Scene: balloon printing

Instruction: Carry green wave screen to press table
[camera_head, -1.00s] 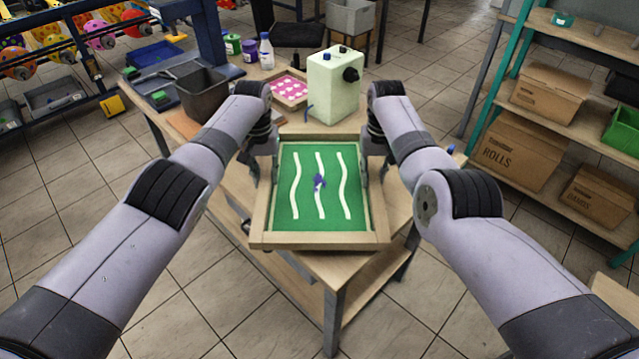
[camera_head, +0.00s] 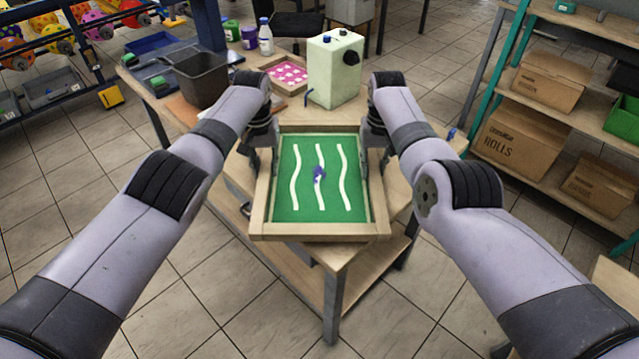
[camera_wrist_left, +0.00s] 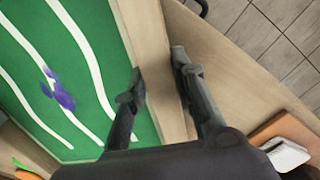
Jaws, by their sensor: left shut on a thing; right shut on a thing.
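The green wave screen (camera_head: 300,168) has a pale wooden frame, a green field with three white wavy lines and a purple smear at its middle. It lies roughly level in front of me, over the near corner of a wooden table (camera_head: 398,200). My left gripper (camera_head: 262,165) is shut on the left side bar of its frame, and my right gripper (camera_head: 375,165) on the right side bar. In the left wrist view the left fingers (camera_wrist_left: 160,90) straddle the wooden bar (camera_wrist_left: 150,45). Whether the screen touches the table is unclear.
On the table stand a pale green machine (camera_head: 335,72), a pink-dotted framed screen (camera_head: 287,75), a dark bin (camera_head: 200,80) and bottles (camera_head: 265,38). A shelf with cardboard boxes (camera_head: 520,145) stands at right. A rack with coloured balls (camera_head: 60,45) stands at left. Tiled floor lies open at front.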

